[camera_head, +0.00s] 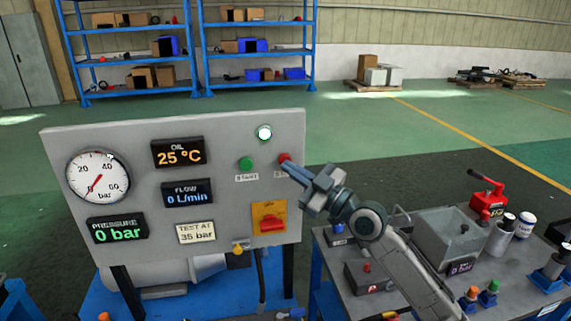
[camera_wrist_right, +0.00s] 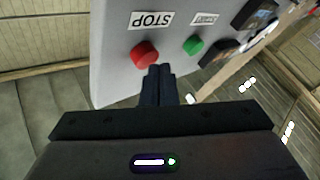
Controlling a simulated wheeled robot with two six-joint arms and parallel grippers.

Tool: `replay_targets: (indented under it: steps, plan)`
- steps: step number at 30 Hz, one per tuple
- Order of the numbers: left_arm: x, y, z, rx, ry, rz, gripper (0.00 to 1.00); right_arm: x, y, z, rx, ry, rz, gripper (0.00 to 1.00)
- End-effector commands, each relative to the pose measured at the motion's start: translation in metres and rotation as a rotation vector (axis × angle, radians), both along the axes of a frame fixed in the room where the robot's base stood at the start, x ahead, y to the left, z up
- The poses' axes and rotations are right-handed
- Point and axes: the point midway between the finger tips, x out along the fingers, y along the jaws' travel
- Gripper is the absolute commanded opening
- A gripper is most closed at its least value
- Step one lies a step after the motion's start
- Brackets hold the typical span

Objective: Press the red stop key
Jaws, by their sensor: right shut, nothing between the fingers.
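The red stop key (camera_head: 284,158) is a round button at the right edge of the grey control panel (camera_head: 225,140). In the right wrist view the red key (camera_wrist_right: 145,54) shows beside its STOP label, upside down in the picture. My right gripper (camera_head: 292,168) is shut and empty, its tip at the key's lower right and partly covering the label. In the right wrist view the closed fingertips (camera_wrist_right: 160,70) overlap the key's lower edge; I cannot tell if they touch it. My left gripper is not in view.
A green button (camera_head: 246,163) sits left of the red key, a lit white lamp (camera_head: 264,132) above. The panel has a red switch on a yellow plate (camera_head: 269,217), and displays reading 0 bar and 0 L/min. A cluttered grey bench (camera_head: 335,262) stands right, under my right arm.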

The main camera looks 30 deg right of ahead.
Motion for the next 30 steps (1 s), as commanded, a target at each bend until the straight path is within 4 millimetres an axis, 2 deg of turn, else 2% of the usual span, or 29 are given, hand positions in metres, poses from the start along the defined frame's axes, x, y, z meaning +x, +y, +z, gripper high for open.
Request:
replay_targets:
  steps: [30]
  plan:
    - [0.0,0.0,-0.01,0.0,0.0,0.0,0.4,0.008,-0.002,0.0,0.0,-0.002,0.001,0.0]
